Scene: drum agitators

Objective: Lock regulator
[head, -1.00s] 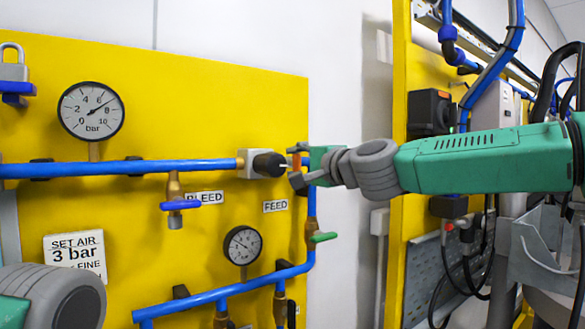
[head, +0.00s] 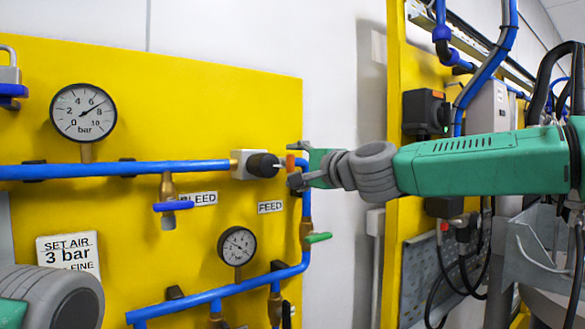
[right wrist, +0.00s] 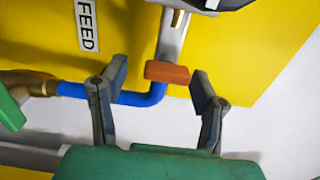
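The regulator appears to be the pale block (head: 243,163) with a black knob (head: 263,165) on the upper blue pipe. A small orange piece (head: 290,162) stands just right of the knob. In the right wrist view the orange piece (right wrist: 167,73) sits at the end of a grey metal stem (right wrist: 173,38). My right gripper (head: 293,163) is open, its fingers above and below the orange piece. In the right wrist view my gripper's fingers (right wrist: 160,85) stand on either side of it with gaps showing. My left gripper is out of view; only part of my left arm shows at lower left.
A large gauge (head: 83,112) and a small gauge (head: 237,246) are on the yellow panel (head: 215,110). A blue-handled valve (head: 172,205) hangs below the upper pipe. A green handle (head: 318,238) sits below my right gripper. A padlock (head: 8,75) shows at the left edge.

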